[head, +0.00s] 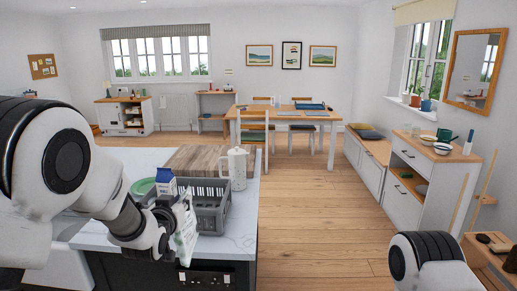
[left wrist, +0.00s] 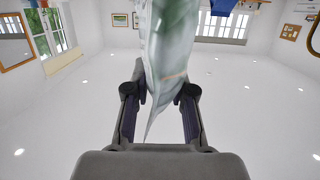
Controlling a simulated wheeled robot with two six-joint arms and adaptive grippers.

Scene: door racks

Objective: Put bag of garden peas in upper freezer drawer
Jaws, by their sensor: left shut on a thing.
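The bag of garden peas (head: 186,232) is a white and green soft bag. My left gripper (head: 172,213) is shut on it and holds it up beside the front left of a grey basket on the island. In the left wrist view the bag (left wrist: 172,45) hangs between the two fingers of the left gripper (left wrist: 160,92), pale with green patches, its print unreadable. No freezer drawer can be made out in either view. My right gripper is out of view; only part of my right arm shows at the lower right.
The grey basket (head: 212,208) stands on the white island top (head: 115,240), with a blue and white carton (head: 166,181) and a white jug (head: 237,168) close by. Wood floor (head: 310,220) is clear right of the island. A white sideboard (head: 432,190) lines the right wall.

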